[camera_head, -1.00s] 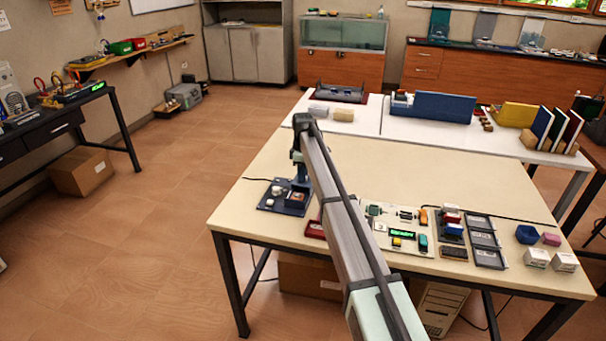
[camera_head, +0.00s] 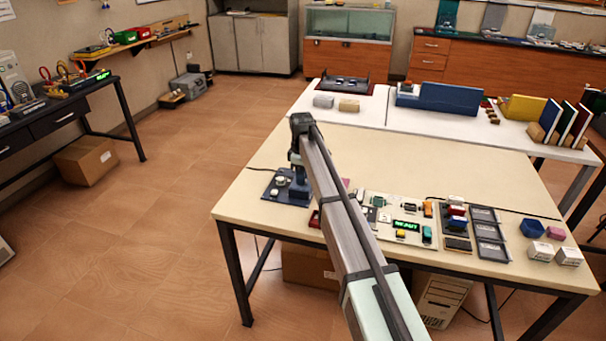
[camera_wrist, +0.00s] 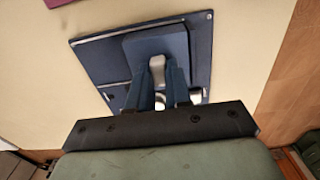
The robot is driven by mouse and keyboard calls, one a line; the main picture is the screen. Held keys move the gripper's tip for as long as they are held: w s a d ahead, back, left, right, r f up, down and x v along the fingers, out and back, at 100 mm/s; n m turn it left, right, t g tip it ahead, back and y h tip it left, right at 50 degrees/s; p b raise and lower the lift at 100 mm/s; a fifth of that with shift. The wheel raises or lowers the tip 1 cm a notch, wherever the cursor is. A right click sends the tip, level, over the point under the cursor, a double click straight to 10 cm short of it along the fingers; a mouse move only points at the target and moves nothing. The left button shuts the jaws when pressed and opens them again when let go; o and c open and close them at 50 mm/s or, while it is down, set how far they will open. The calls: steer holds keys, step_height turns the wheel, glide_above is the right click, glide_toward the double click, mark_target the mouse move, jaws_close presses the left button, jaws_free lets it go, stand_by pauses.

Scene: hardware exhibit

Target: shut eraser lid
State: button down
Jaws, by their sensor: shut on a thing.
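The eraser is a dark blue-grey unit (camera_head: 270,195) at the left front of the beige table. In the wrist view its dark base plate (camera_wrist: 95,62) lies below me, with a blue-grey lid (camera_wrist: 143,44) over its middle. A pale handle (camera_wrist: 157,62) stands on the lid. My gripper (camera_wrist: 159,78) is down at the lid, its two blue fingers closed on either side of the handle. In the head view my gripper (camera_head: 299,190) is over the right part of the unit. The lid's hinge and the gap under it are hidden.
A pale panel with a lit green display (camera_head: 405,226) lies to the right, then grey trays (camera_head: 487,232), a blue hexagonal cup (camera_head: 532,228) and white boxes (camera_head: 540,251). The table's back half is clear.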

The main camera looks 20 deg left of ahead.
steer(key=c, duration=1)
jaws_free()
steer(key=shift+s, duration=0.2)
steer(key=shift+c, duration=0.2)
step_height(320, 180, up, 14)
steer(key=shift+f, duration=0.1)
